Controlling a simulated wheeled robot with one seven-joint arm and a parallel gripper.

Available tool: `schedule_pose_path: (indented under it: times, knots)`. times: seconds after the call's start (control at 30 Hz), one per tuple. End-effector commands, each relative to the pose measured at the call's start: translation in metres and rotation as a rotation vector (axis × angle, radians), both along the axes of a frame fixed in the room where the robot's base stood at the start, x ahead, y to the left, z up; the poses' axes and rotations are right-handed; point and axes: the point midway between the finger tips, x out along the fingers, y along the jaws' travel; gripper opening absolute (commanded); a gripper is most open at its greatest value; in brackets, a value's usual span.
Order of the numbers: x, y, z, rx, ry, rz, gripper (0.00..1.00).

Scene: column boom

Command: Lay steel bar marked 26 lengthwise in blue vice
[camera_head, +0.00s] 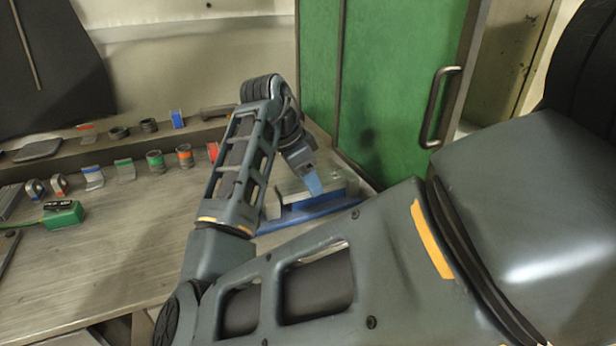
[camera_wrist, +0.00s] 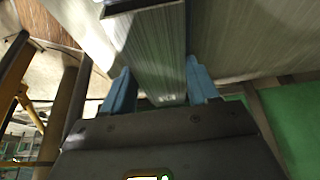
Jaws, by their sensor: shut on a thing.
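The blue vice (camera_head: 312,211) stands on the right of the bench in the head view, partly behind my arm. My gripper (camera_head: 313,184) is directly over it, with its blue fingertips pointing down. In the wrist view my gripper (camera_wrist: 160,88) is shut on a long brushed steel bar (camera_wrist: 152,50), one finger on each side. The bar runs away from the gripper toward the top of that view. No number shows on it. In the head view I cannot clearly tell the bar from the vice's grey jaws, nor whether it touches them.
A green cabinet (camera_head: 385,80) with a dark handle (camera_head: 438,105) rises close behind and right of the vice. Several small clips and rings, such as a green-banded ring (camera_head: 155,161), line the bench's back. A green box (camera_head: 63,214) sits at left. The bench's middle (camera_head: 130,240) is clear.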

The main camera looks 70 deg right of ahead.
Motion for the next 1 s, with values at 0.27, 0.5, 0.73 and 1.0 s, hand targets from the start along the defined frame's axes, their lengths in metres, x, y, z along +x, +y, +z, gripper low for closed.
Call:
schedule_pose_path:
  times: [0.27, 0.5, 0.73, 1.0]
  knots:
    - [0.0, 0.0, 0.001, -0.001, 0.0, 0.0, 0.7]
    - [0.0, 0.0, 0.0, -0.001, -0.001, 0.0, 0.89]
    - [0.0, 0.0, 0.001, 0.0, 0.0, 0.0, 0.89]
    - [0.011, 0.008, 0.033, -0.002, -0.003, 0.0, 0.89]
